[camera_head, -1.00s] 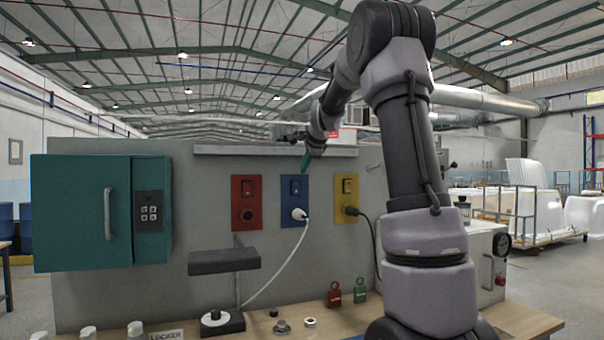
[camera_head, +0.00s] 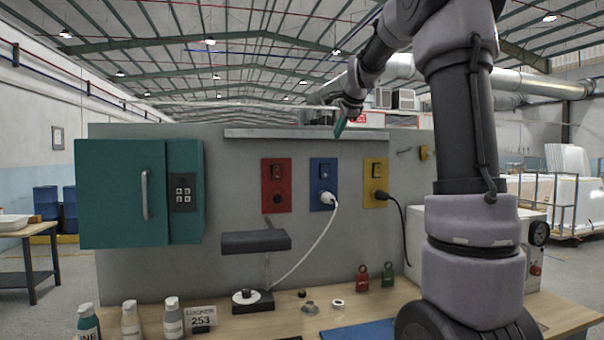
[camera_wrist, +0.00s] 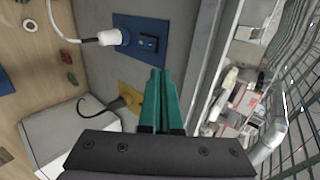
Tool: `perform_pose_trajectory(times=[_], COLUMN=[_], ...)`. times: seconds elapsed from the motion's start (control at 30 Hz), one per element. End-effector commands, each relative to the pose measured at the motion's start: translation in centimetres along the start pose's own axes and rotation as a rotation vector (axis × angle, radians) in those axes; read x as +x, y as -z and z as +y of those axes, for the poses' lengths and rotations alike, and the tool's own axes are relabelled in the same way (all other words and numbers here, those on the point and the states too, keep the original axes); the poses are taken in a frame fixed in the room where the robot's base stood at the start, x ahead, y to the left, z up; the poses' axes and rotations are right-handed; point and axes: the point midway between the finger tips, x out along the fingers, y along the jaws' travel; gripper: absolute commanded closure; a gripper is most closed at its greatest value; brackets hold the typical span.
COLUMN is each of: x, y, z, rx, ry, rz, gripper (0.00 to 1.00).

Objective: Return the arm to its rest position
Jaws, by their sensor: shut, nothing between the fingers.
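My gripper (camera_head: 340,127) has green fingers and is raised in front of the top of the grey panel (camera_head: 230,165), above the blue and yellow socket plates. In the wrist view its two fingers (camera_wrist: 161,92) lie together, shut, with nothing between them. My arm is bent, its upper links reaching up and forward from the right side of the head view.
A red plate (camera_head: 276,186), a blue plate (camera_head: 323,172) with a white plug, and a yellow plate (camera_head: 375,170) with a black plug are on the panel. A teal cabinet (camera_head: 122,190) hangs left. Bottles and small parts stand on the wooden bench (camera_head: 560,312). Air above the panel is free.

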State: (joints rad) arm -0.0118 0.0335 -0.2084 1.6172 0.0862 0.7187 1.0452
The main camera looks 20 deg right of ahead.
Motion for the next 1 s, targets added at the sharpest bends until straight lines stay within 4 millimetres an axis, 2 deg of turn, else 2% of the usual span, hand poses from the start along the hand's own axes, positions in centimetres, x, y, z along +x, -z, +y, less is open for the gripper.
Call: perform_pose_trajectory(times=[0.07,0.17,0.27,0.37,0.5,0.7,0.83,0.9,1.0], x=[-0.1,-1.3,-3.8,-7.3,-11.9,-16.3,-17.5,-17.8,-18.0], y=[-0.1,-0.6,-2.1,-4.2,-7.4,-10.7,-11.6,-11.9,-12.0], z=[0.1,1.1,3.8,8.4,16.3,27.6,32.7,34.3,35.4], rx=[-0.003,-0.039,-0.136,-0.293,-0.547,-0.89,-1.041,-1.088,-1.122], ry=[-0.001,-0.007,-0.028,-0.055,-0.09,-0.125,-0.14,-0.145,-0.149], rz=[-0.001,-0.014,-0.044,-0.092,-0.164,-0.252,-0.288,-0.3,-0.309], gripper=[1.0,1.0,1.0,1.0,1.0,1.0,1.0,1.0,1.0])
